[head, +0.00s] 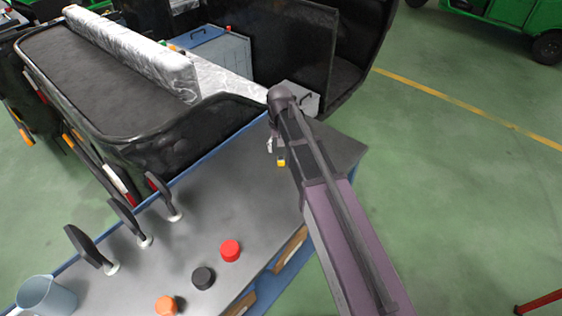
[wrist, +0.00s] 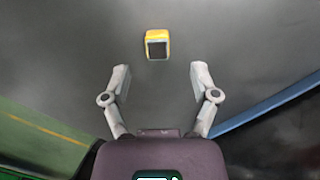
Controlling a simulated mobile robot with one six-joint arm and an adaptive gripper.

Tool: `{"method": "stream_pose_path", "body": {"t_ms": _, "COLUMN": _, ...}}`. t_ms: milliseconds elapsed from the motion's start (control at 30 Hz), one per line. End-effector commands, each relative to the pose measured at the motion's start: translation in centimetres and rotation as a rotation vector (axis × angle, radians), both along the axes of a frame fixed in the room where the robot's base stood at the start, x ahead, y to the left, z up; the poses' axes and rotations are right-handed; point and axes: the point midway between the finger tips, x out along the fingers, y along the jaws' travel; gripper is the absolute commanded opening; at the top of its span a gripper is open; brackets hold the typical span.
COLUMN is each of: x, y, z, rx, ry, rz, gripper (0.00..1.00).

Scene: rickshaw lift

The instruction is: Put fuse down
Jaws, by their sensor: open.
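The fuse (wrist: 157,44), a small yellow block with a dark face, rests on the grey tabletop (wrist: 230,45). In the head view the fuse (head: 281,162) shows beside my arm, on the right part of the table. My gripper (wrist: 160,76) is open over the table, its two grey fingers spread wide apart. The fuse lies just beyond the fingertips, roughly centred between them, and the gap between the fingers is empty. In the head view my gripper (head: 270,144) is mostly hidden by my arm.
Red (head: 230,250), black (head: 203,278) and orange (head: 166,305) round pieces lie on the near part of the table. Several dark upright stands (head: 128,218) and a blue-grey cup (head: 46,296) are at left. The black rickshaw (head: 190,130) stands behind.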

Motion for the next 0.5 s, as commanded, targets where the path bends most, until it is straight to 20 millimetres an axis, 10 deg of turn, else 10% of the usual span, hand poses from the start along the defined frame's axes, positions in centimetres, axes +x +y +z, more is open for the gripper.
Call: {"method": "stream_pose_path", "body": {"t_ms": 500, "x": -0.5, "y": -0.3, "z": -4.0, "rx": 0.000, "ry": 0.000, "rz": 0.000, "gripper": 0.77}}
